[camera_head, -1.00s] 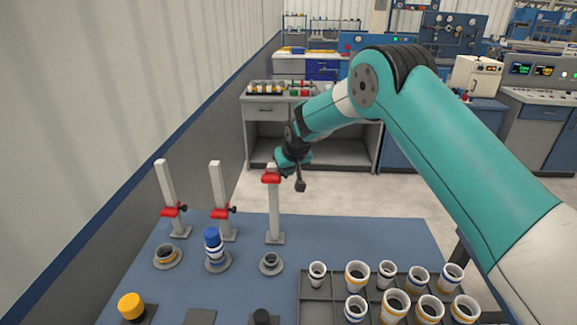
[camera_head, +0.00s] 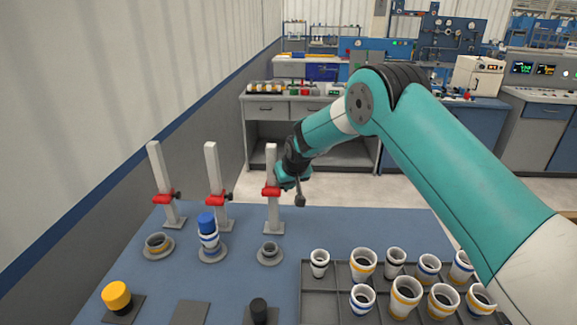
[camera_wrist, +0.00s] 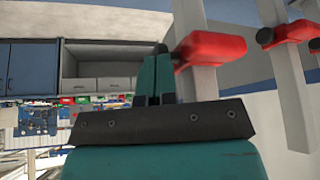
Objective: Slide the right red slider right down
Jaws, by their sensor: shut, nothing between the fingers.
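The right red slider (camera_head: 271,191) sits around the upper middle of the right grey post (camera_head: 273,212), with bare post above and below it. My gripper (camera_head: 291,184) is beside the slider on its right, close against it in the picture. In the wrist view the shut fingers (camera_wrist: 154,72) point toward the near red slider (camera_wrist: 211,48), just left of it. A dark knob at the slider's side lies by the fingertips; I cannot tell whether they touch. Nothing shows between the fingers.
A blue-topped pipe stack (camera_head: 208,235) stands before the middle post. A dark rack (camera_head: 331,293) of several cups is at front right. A yellow-capped piece (camera_head: 117,296) stands front left.

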